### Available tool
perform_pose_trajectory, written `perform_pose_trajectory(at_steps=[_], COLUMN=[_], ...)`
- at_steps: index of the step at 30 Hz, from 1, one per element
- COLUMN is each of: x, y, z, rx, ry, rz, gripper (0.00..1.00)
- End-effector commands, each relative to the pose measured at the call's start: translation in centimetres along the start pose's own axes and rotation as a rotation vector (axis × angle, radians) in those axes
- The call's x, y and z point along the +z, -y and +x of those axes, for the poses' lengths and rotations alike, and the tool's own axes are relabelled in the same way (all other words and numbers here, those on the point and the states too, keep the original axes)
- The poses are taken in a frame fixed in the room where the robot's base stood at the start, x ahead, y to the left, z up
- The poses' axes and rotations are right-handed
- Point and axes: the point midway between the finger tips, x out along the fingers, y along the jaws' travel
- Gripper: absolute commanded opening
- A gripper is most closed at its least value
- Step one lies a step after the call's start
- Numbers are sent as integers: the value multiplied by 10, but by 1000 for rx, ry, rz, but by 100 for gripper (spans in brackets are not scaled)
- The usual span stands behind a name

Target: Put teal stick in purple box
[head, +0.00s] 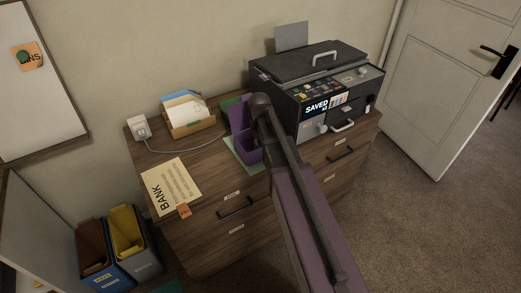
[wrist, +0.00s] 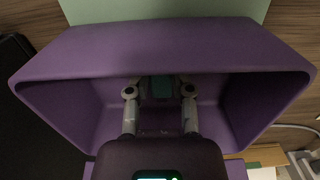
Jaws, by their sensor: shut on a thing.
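The purple box (head: 238,114) stands on the dresser beside the printer, partly hidden behind my arm in the head view. In the wrist view the purple box (wrist: 75,70) fills most of the picture, its opening facing the camera. My gripper (wrist: 161,92) reaches into that opening, with its fingers between the walls. It is shut on the teal stick (wrist: 162,87), of which only a short dark teal part shows between the fingertips. I cannot tell whether the stick touches the box. In the head view my arm hides the gripper and stick.
A pale green mat (head: 232,157) lies under the box on the dresser (head: 215,185). The black printer (head: 318,95) stands close on the right. A cardboard tray with papers (head: 190,128), a white plug (head: 141,127) with a cable and a BANK sheet (head: 172,184) lie left.

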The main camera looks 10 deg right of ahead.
Motion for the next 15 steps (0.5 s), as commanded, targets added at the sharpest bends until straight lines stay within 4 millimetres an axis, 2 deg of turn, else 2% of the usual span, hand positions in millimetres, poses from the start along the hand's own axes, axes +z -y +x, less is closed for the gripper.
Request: perform_pose_trajectory(at_steps=[14,15], x=[0,0], y=[-1,-1], z=[4,3], rx=[0,0], ry=[0,0], rz=[1,1], gripper=[0,38])
